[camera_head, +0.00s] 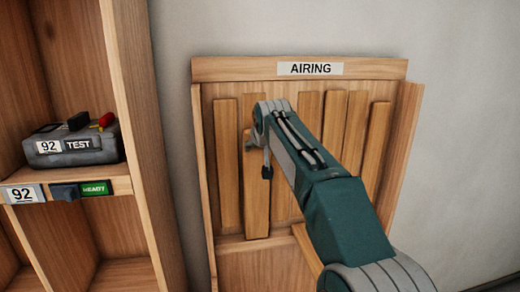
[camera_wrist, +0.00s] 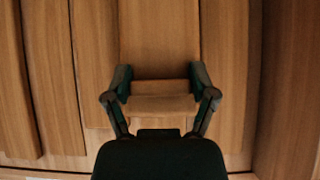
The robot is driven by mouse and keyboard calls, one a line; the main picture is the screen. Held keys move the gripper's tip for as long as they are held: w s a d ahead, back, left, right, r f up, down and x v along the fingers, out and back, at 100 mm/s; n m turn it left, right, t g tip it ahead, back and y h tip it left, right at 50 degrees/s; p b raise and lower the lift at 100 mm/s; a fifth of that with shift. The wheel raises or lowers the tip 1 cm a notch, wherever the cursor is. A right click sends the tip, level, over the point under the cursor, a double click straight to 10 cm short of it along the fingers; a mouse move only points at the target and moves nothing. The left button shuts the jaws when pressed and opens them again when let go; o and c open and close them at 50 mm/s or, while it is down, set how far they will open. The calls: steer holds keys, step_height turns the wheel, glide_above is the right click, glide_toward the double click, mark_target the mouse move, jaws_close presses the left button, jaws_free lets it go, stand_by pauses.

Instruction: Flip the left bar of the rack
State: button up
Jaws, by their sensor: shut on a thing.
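The rack is a wooden panel under a top board marked AIRING (camera_head: 235,70), with several upright wooden bars on it. Its leftmost bar (camera_head: 228,150) stands upright and untouched, a little left of my gripper. My gripper (camera_head: 257,160) is at the second bar from the left (camera_head: 256,210), which looks lower and further forward than its neighbours. In the wrist view my gripper (camera_wrist: 160,75) has a finger on each side of this bar (camera_wrist: 160,35) and is shut on it. In the head view my arm hides part of the middle bars.
A wooden shelf unit (camera_head: 135,110) stands close on the left. It holds a grey case marked 92 TEST (camera_head: 85,157), with a green label (camera_head: 96,188) on the shelf edge. The rack's right side panel (camera_head: 405,140) stands beyond my arm. Bare wall lies to the right.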

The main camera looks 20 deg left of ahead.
steer(key=shift+s+r, duration=0.15)
steer(key=shift+r, duration=0.4)
steer(key=o, duration=1.2)
steer(key=shift+o, duration=0.2)
steer(key=shift+f, duration=0.25)
steer(key=v, duration=1.1)
steer(key=shift+s+d+r, duration=0.2)
steer(key=shift+s, duration=0.15)
